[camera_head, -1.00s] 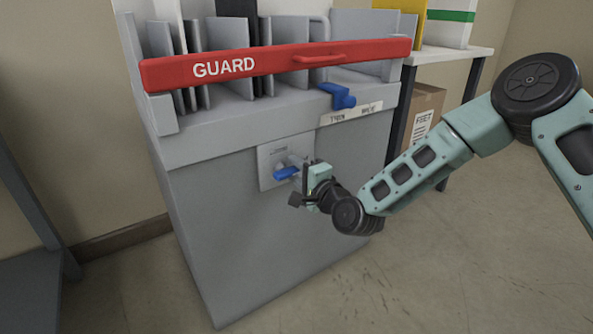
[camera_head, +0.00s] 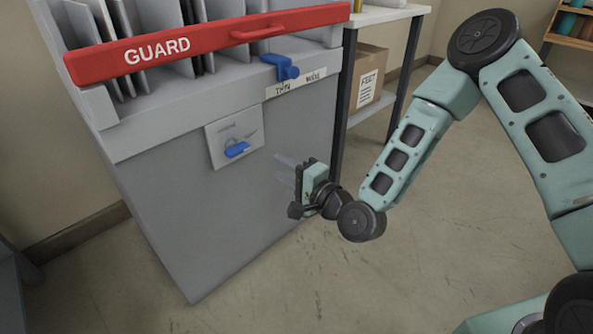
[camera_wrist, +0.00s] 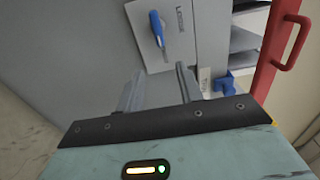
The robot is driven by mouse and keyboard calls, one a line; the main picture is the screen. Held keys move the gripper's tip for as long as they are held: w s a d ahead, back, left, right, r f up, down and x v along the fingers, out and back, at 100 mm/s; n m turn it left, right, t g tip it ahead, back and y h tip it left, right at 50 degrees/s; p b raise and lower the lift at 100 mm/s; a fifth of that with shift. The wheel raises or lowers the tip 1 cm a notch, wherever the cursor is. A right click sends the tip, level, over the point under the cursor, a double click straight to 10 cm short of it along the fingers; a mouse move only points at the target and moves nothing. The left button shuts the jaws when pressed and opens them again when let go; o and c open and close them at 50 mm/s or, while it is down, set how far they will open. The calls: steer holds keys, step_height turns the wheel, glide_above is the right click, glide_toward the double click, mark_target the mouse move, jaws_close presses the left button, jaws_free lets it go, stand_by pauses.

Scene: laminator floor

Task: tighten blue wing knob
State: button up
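A blue wing knob (camera_head: 237,150) sits on a light square plate (camera_head: 222,134) on the grey machine's front. Its wing is close to level in the head view, its right end slightly higher. The wrist view shows the knob (camera_wrist: 156,28) near the top, with partly readable lettering on the plate (camera_wrist: 176,35). My gripper (camera_head: 283,169) is to the right of and below the knob, apart from it. In the wrist view its two pale fingers (camera_wrist: 159,85) are spread with nothing between them.
A second blue knob (camera_head: 283,68) sits higher on the machine, beside a label strip (camera_head: 296,84). A red GUARD bar (camera_head: 200,42) crosses the machine's top. A side table (camera_head: 388,14) with a cardboard box (camera_head: 367,75) stands to the right. Floor (camera_head: 430,215) before the machine is open.

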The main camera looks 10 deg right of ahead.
steer(key=shift+v, duration=1.9)
steer(key=s+a+n+g+h, duration=0.2)
steer(key=s+a+n+g, duration=0.3)
steer(key=s+n+g, duration=0.5)
steer(key=s+d+r+n+g+h, duration=0.2)
steer(key=s+d+r+n+h, duration=0.25)
steer(key=s, duration=0.35)
steer(key=s+d+r+n+g+h, duration=0.3)
steer(key=s+d+r+n, duration=0.15)
steer(key=s, duration=0.35)
step_height(320, 180, up, 39)
steer(key=p, duration=3.8)
steer(key=shift+s+p, duration=0.2)
steer(key=shift+p, duration=0.1)
